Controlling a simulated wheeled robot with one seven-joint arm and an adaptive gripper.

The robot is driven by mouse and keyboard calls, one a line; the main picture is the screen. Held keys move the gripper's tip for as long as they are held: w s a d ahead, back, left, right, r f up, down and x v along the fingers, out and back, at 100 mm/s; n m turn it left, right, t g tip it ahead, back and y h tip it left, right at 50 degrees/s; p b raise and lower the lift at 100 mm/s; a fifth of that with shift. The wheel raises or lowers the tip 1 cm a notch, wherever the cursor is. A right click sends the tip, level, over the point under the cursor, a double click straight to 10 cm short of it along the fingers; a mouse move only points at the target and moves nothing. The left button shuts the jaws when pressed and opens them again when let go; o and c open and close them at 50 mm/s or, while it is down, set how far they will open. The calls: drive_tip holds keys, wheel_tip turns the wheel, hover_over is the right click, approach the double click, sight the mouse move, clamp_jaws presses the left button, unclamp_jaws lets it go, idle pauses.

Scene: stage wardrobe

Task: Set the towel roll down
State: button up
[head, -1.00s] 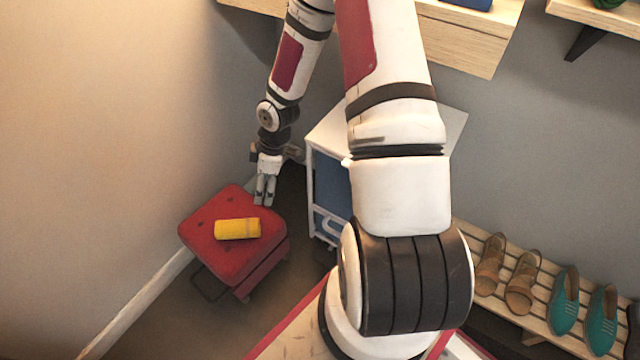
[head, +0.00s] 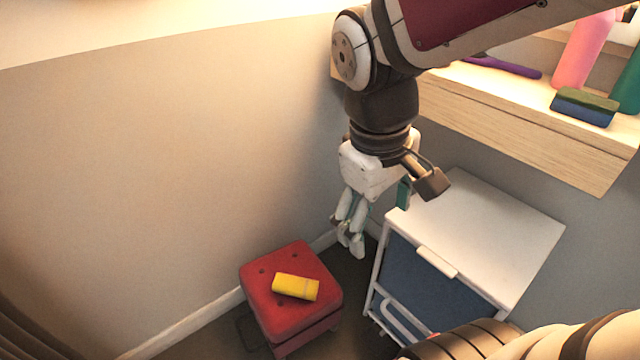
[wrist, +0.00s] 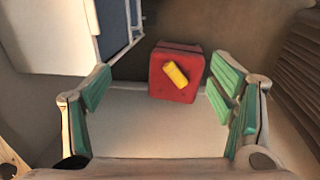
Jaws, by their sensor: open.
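The towel roll (head: 296,287) is yellow and lies on its side on top of the red tufted stool (head: 290,318). In the wrist view the roll (wrist: 176,74) lies slantwise on the stool (wrist: 186,92), seen between my fingers but well beyond them. My gripper (head: 352,236) is above and to the right of the stool in the head view, apart from the roll. In the wrist view my gripper (wrist: 160,100) is open, with green pads wide apart and nothing between them.
A white cabinet (head: 490,235) with a blue front stands right of the stool. Above it is a wooden shelf (head: 520,125) with a pink bottle (head: 583,50), a brush (head: 584,107) and a purple item (head: 505,66). A bare wall rises at the left.

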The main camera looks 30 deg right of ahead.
drive_tip(key=s+a+r+m+y, duration=0.1)
drive_tip(key=s+a, duration=0.4)
drive_tip(key=s, duration=0.6)
wheel_tip(320, 180, up, 2)
drive_tip(key=shift+s+m+y, duration=0.25)
drive_tip(key=shift+m+y, duration=0.15)
drive_tip(key=shift+m, duration=0.1)
wheel_tip(320, 180, up, 26)
drive_tip(key=t+p, duration=0.4)
drive_tip(key=p, duration=2)
drive_tip(key=shift+a, duration=0.2)
